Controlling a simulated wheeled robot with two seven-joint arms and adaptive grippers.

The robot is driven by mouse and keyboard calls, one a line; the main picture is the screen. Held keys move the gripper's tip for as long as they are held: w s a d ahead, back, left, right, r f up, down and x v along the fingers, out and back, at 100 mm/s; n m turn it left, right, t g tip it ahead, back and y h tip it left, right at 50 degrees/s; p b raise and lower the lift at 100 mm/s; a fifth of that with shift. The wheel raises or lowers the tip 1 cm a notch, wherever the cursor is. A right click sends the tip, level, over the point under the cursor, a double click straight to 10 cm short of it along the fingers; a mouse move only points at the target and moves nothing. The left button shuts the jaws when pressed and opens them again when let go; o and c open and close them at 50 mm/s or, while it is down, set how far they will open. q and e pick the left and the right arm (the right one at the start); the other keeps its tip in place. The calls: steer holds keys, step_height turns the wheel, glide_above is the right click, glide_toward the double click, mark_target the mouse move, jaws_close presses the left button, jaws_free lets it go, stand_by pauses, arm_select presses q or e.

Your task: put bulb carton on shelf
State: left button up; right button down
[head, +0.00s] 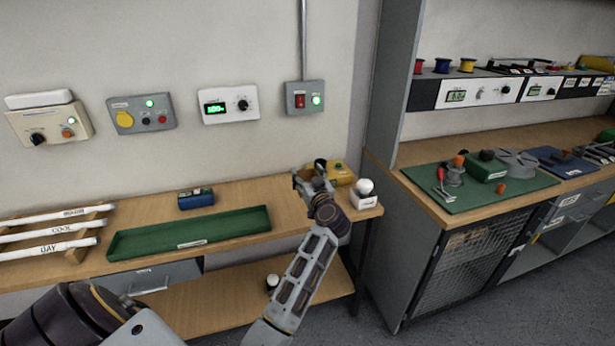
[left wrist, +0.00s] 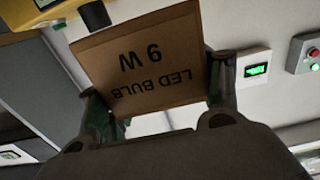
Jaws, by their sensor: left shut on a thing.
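The bulb carton (left wrist: 150,65) is a brown box marked "LED BULB 9 W", upside down in the left wrist view. My left gripper (left wrist: 158,90) is shut on it, with one finger on each side. In the head view the left gripper (head: 308,180) is above the right end of the wooden wall bench, and only a small brown part of the carton (head: 300,178) shows. A lower wooden shelf (head: 220,310) runs under this bench. My right gripper is not in view.
A yellow box (head: 342,174) and a white bulb in a holder (head: 364,194) stand close to the gripper. A green tray (head: 190,232), a blue box (head: 196,198) and white tubes (head: 50,232) are further left. A grey upright panel (head: 385,90) stands to the right.

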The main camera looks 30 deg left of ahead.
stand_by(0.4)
arm_select(q)
steer(key=shift+s+d+r+m+t+h+p, duration=0.15)
steer(key=shift+d+m+t+h+p, duration=0.15)
steer(key=shift+d+p, duration=0.05)
steer(key=shift+s+d+t, duration=0.15)
steer(key=shift+d+t, duration=0.1)
steer(key=shift+t, duration=0.05)
steer(key=shift+s+d+m+t+h+p, duration=0.3)
steer(key=shift+d+m+t+h+p, duration=0.35)
steer(key=shift+d+m+h, duration=0.2)
steer(key=s+d+f+m+t+h+p, duration=0.2)
steer(key=s+d+f+m+h, duration=0.1)
steer(key=d, duration=0.5)
steer(key=s+d+f+m+t+h+p, duration=0.2)
steer(key=s+d+f+m+h+p, duration=0.1)
steer(key=s+d+h, duration=0.4)
steer(key=shift+d+f+m+h, duration=0.25)
steer(key=shift+d+m+h, duration=0.3)
steer(key=shift+m+h, duration=0.25)
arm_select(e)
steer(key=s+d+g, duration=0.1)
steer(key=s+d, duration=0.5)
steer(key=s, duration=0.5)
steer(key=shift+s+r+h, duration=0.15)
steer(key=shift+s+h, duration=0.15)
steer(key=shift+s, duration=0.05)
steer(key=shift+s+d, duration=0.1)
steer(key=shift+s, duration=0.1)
